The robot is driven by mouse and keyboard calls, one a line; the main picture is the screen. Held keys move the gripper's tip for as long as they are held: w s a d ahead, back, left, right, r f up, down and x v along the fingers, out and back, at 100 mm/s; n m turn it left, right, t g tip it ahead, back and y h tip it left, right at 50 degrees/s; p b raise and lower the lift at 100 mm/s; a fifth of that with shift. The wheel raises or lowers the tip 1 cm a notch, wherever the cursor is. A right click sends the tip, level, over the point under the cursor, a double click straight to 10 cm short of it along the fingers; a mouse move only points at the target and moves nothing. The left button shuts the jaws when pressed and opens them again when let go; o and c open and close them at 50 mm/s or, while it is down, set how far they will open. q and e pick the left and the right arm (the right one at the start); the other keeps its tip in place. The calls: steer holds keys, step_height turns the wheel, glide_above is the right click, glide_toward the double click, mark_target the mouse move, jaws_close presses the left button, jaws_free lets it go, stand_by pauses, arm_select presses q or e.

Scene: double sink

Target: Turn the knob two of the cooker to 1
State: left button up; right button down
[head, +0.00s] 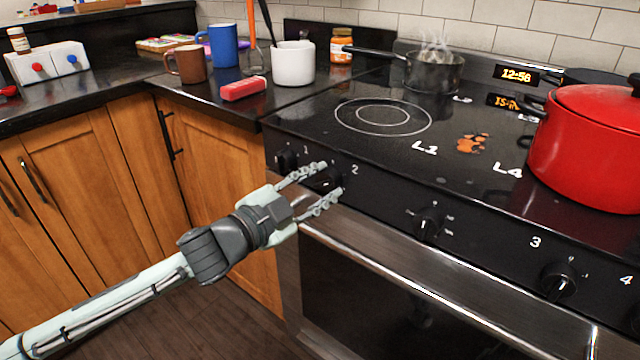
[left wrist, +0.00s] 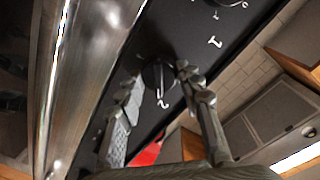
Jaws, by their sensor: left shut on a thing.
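The cooker's black front panel (head: 385,205) carries a row of dark knobs. Knob two (head: 326,180), beside a white 2, sits between the fingertips of my left gripper (head: 329,181), which is shut on it. In the left wrist view the round black knob (left wrist: 157,76) shows between the two fingers of my left gripper (left wrist: 152,84), with a white pointer line on its face. The small setting marks around it are partly hidden by the fingers, so its exact setting is unreadable. Knob one (head: 287,160) is just to the left. My right gripper is not in view.
The metal oven handle (head: 440,268) runs just below the knobs. A middle knob (head: 428,226) and knob three (head: 558,280) are farther right. A red pot (head: 588,145) and a steaming saucepan (head: 434,72) stand on the hob. A red sponge-like block (head: 243,88) lies on the counter.

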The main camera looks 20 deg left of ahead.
arm_select(q)
steer(key=shift+m, duration=0.4)
steer(key=o, duration=1.2)
steer(key=shift+c, duration=0.2)
steer(key=v, duration=1.2)
steer(key=shift+r, duration=0.1)
